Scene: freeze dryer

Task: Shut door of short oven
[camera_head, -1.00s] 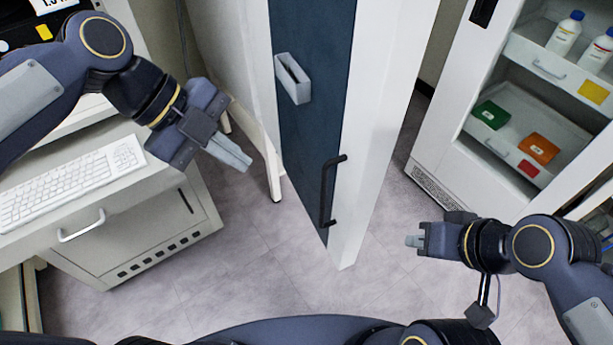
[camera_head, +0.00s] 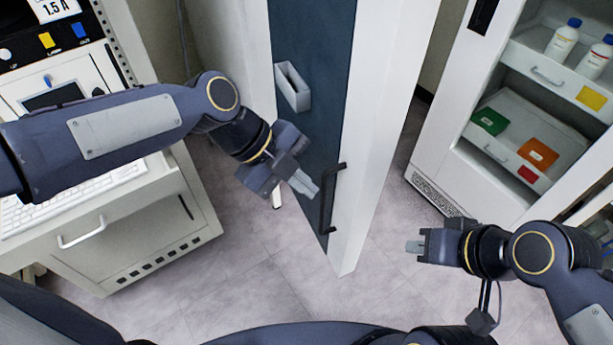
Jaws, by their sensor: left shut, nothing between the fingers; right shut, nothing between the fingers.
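A tall door stands open in the middle of the head view, with a dark blue panel (camera_head: 300,45) and a wide white edge (camera_head: 375,120). A black bar handle (camera_head: 331,200) is on the blue face near that edge. My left gripper (camera_head: 304,187) is shut and empty, just left of the handle and in front of the blue panel. I cannot tell whether it touches the door. My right gripper (camera_head: 414,247) is shut and empty, low to the right of the door. I cannot make out a short oven by name.
A small grey holder (camera_head: 292,87) is fixed on the blue panel. A white cabinet (camera_head: 440,165) with bottles and coloured boxes stands at the right. A cart (camera_head: 130,235) with a keyboard (camera_head: 85,195) stands at the left. Grey floor (camera_head: 250,285) is clear between.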

